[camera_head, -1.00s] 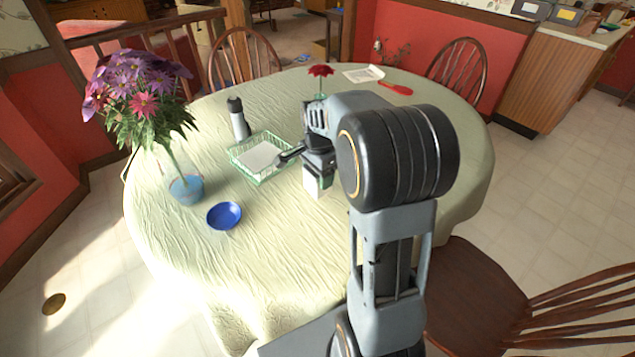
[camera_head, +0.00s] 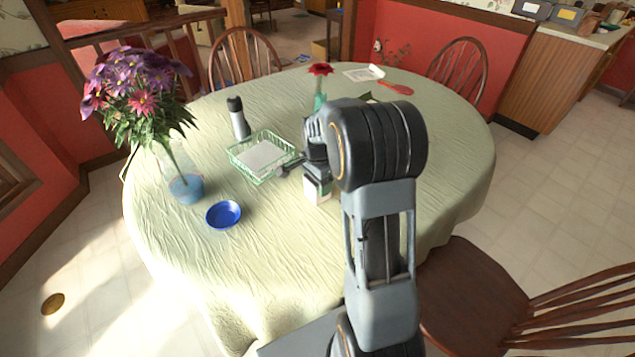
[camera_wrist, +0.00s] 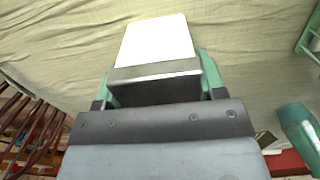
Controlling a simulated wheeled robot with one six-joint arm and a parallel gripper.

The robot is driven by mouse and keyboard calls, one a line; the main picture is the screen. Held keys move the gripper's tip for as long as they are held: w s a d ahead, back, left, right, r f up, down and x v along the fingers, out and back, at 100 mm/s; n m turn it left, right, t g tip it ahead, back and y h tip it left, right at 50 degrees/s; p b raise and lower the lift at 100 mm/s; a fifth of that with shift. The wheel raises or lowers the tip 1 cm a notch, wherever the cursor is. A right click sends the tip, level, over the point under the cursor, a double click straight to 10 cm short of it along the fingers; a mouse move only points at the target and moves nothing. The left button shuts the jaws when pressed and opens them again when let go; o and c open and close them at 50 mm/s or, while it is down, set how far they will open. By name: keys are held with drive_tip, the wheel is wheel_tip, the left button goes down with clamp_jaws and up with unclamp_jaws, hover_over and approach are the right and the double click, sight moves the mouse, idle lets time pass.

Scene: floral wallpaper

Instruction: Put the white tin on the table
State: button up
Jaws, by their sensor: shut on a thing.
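The white tin (camera_head: 314,191) is in my gripper (camera_head: 317,174), over the middle of the round table (camera_head: 275,245) with its pale green cloth. In the wrist view the white tin (camera_wrist: 155,42) shows a bright white face and a dark grey edge. The green fingers of my gripper (camera_wrist: 158,82) are on either side of it, shut on it. My wrist hides part of the tin in the head view. I cannot tell whether its bottom touches the cloth.
A green basket (camera_head: 243,164) stands close left of the tin. A teal vase with a red flower (camera_head: 320,70) is just behind my gripper. A blue bowl (camera_head: 224,215), a flower vase (camera_head: 186,188) and a dark-topped bottle (camera_head: 238,118) stand farther left. The front cloth is clear.

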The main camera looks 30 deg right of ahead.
drive_tip(key=shift+f, duration=0.15)
drive_tip(key=o, duration=0.6)
drive_tip(key=shift+f, duration=0.1)
drive_tip(key=o, duration=0.5)
drive_tip(key=shift+c, duration=0.2)
wheel_tip(320, 180, up, 12)
drive_tip(key=shift+r+p, duration=0.1)
drive_tip(key=shift+p, duration=0.7)
drive_tip(key=s+a+n+t, duration=0.1)
drive_tip(key=s+a+n, duration=0.4)
drive_tip(key=s+n, duration=0.3)
drive_tip(key=s+a+f+n+t, duration=0.1)
drive_tip(key=s+a+n+t, duration=0.1)
drive_tip(key=s+a+n, duration=0.3)
drive_tip(key=s+n, duration=0.2)
drive_tip(key=s, duration=0.2)
drive_tip(key=shift+s+a+f+n, duration=0.2)
drive_tip(key=shift+s+n, duration=0.15)
drive_tip(key=shift+n, duration=0.05)
